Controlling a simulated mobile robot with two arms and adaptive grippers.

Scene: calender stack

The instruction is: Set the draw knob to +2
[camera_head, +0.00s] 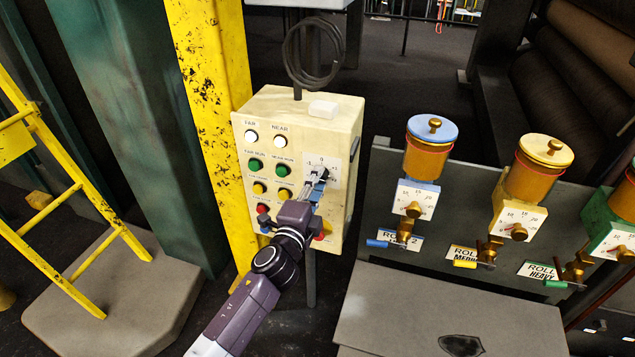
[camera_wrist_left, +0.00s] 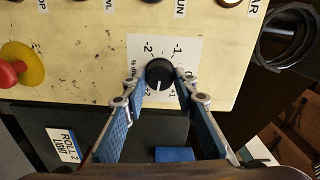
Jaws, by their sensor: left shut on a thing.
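The draw knob (camera_wrist_left: 159,73) is black with a white pointer line and sits on a white dial plate (camera_wrist_left: 148,47) on the cream control box (camera_head: 298,105). In the left wrist view the dial appears turned on its side, with -2 and -1 above the knob and +2 and +1 below it. The pointer line faces down, between +1 and +2. My left gripper (camera_head: 317,182) is shut on the knob, one blue-padded finger on each side; these also show in the left wrist view (camera_wrist_left: 160,84). My right gripper is not in view.
Several push buttons, including a green one (camera_head: 255,164), fill the box left of the dial. A yellow post (camera_head: 208,70) stands beside it. Roll stations with a blue-lidded pot (camera_head: 432,128) and a yellow-lidded pot (camera_head: 546,150) stand to the right.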

